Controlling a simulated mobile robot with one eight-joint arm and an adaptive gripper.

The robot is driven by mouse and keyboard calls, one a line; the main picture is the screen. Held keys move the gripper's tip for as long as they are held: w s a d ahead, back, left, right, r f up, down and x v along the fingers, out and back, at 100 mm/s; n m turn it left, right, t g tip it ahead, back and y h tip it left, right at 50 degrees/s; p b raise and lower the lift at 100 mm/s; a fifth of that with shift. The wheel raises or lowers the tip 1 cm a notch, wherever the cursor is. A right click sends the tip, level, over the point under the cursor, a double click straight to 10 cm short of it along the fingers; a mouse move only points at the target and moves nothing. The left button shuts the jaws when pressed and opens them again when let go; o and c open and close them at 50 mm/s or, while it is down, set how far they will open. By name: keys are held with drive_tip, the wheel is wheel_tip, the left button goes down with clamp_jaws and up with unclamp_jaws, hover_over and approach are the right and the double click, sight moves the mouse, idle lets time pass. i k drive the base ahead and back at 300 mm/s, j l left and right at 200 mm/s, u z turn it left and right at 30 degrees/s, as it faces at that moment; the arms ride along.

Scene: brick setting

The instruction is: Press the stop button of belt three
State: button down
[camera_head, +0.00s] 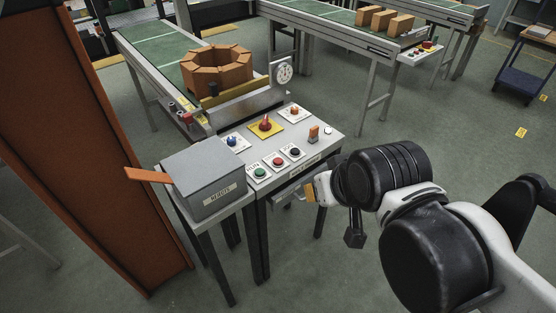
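A sloped control panel (246,153) stands at the end of the near conveyor. Its front row has a green button (260,173), a red button (278,162) and a dark button (294,152), each on a white plate. Behind them are a blue button (232,141), a red mushroom button (265,125) on a yellow plate and an orange knob (294,112). The small labels are too blurred to read, so I cannot tell which belt this is. My gripper (332,212) is beside the panel's front right corner, apart from the buttons; its fingers are mostly hidden by my arm.
Bricks in a ring (216,70) sit on the near belt. Another conveyor has a smaller panel (424,49). Floor at right is largely clear.

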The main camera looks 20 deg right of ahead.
sight(277, 161)
drive_tip(key=i+j, duration=0.15)
drive_tip(key=j, duration=0.2)
drive_tip(key=i+j, duration=0.2)
drive_tip(key=j, duration=0.15)
drive_tip(key=i+j, duration=0.15)
drive_tip(key=j, duration=0.2)
drive_tip(key=i+j, duration=0.15)
drive_tip(key=j, duration=0.2)
drive_tip(key=u, duration=0.05)
